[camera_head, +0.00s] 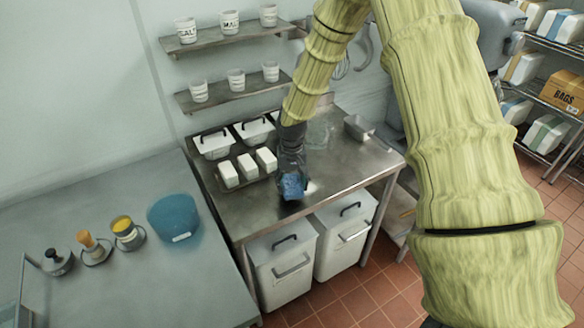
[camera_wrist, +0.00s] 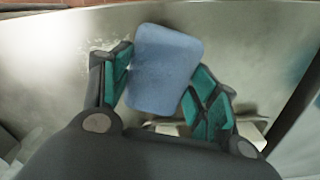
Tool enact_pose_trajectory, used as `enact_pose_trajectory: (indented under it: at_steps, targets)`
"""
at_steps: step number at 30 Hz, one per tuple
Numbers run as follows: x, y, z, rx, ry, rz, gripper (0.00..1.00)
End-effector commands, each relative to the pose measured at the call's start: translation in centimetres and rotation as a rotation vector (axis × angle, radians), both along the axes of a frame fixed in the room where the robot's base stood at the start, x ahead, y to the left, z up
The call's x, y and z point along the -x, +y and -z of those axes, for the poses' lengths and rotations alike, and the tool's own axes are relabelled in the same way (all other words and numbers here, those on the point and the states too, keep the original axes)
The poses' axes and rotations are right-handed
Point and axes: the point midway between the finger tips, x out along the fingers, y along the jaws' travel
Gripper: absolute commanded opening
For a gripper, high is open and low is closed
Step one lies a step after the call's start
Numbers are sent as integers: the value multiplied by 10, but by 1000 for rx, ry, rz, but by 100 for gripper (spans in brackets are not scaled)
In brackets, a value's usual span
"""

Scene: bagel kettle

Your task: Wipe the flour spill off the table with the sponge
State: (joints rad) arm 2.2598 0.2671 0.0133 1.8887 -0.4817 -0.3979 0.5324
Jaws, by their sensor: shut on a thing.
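The blue sponge (camera_head: 292,187) is at the lower end of my gripper (camera_head: 291,172), low over the steel table (camera_head: 345,180). In the wrist view my gripper (camera_wrist: 163,78) is shut on the sponge (camera_wrist: 167,60), with a teal-padded finger on either side. I cannot tell for sure whether the sponge touches the tabletop. A pale patch that looks like flour (camera_head: 312,187) shows just right of the sponge in the head view. Faint whitish traces (camera_wrist: 97,46) show beside the left finger in the wrist view. The sponge and gripper may hide more of the spill.
White lidded tubs (camera_head: 213,145) and several white blocks (camera_head: 229,174) stand on the table left of my gripper. A metal pan (camera_head: 359,128) stands at the back right. White bins (camera_head: 283,270) stand under the front edge. A blue bowl (camera_head: 174,217) is on the left counter.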

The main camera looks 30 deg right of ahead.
Motion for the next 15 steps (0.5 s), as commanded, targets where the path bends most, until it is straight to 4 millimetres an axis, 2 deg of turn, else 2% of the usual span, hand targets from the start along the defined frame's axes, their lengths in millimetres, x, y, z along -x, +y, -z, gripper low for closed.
enact_pose_trajectory:
  at_steps: [1,15]
  targets:
    - [0,0,-8,0,-1,-1,16]
    - [-1,2,-49,1,0,-5,16]
